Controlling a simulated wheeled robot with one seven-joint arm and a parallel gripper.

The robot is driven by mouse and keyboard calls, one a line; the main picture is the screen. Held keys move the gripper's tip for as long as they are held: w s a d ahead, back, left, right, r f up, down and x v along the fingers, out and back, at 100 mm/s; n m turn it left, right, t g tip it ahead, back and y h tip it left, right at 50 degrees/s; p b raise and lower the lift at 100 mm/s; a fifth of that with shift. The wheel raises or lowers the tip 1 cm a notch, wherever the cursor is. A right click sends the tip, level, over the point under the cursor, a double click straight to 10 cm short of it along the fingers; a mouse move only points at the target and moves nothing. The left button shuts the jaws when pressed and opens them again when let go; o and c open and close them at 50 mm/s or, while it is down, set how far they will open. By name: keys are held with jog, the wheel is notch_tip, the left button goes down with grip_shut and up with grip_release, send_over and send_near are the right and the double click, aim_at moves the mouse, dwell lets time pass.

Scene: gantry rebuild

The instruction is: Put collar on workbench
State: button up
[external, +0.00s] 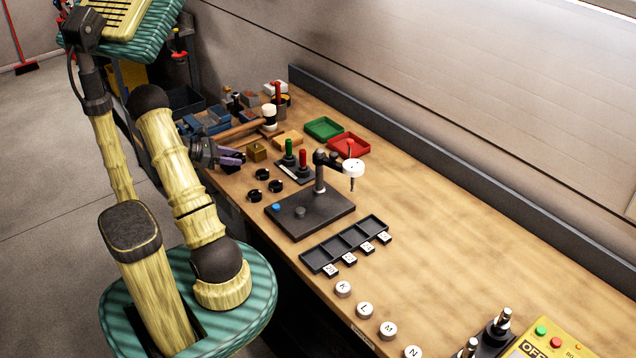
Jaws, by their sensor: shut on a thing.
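My gripper (232,157), with purple fingers, is at the left edge of the workbench (440,225), just left of a brass block (256,151). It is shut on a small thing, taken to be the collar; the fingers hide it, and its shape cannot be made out. Whether it touches the bench is unclear. Several black ring-like pieces sit on the bench below and right of the gripper, among them one near the front edge (255,196) and another beside it (276,186).
A dark stand (312,212) with an arm and white disc (353,168) rises mid-bench. A black divided tray (345,243) lies nearer.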

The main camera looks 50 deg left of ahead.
jog(key=shift+r, duration=0.1)
notch_tip(320, 180, up, 18)
jog(key=r, duration=0.1)
jog(key=w+d+f+m+g+h+b, duration=0.1)
jog(key=w+d+m+g+h, duration=0.4)
jog(key=w+d, duration=1.6)
jog(key=w+d+m+g+h, duration=0.3)
jog(key=d+m, duration=0.2)
jog(key=d, duration=1.7)
jog(key=s+d+m+g+b, duration=0.1)
jog(key=s+d+m+g, duration=0.2)
jog(key=d, duration=0.8)
jog(key=s+d+m+g, duration=0.2)
jog(key=s+d, duration=0.3)
jog(key=d, duration=0.5)
jog(key=s+d+m+g+b, duration=0.1)
jog(key=s+d+m+g, duration=0.2)
jog(key=d, duration=0.8)
notch_tip(320, 180, down, 18)
jog(key=n, duration=0.1)
jog(key=shift+s, duration=0.4)
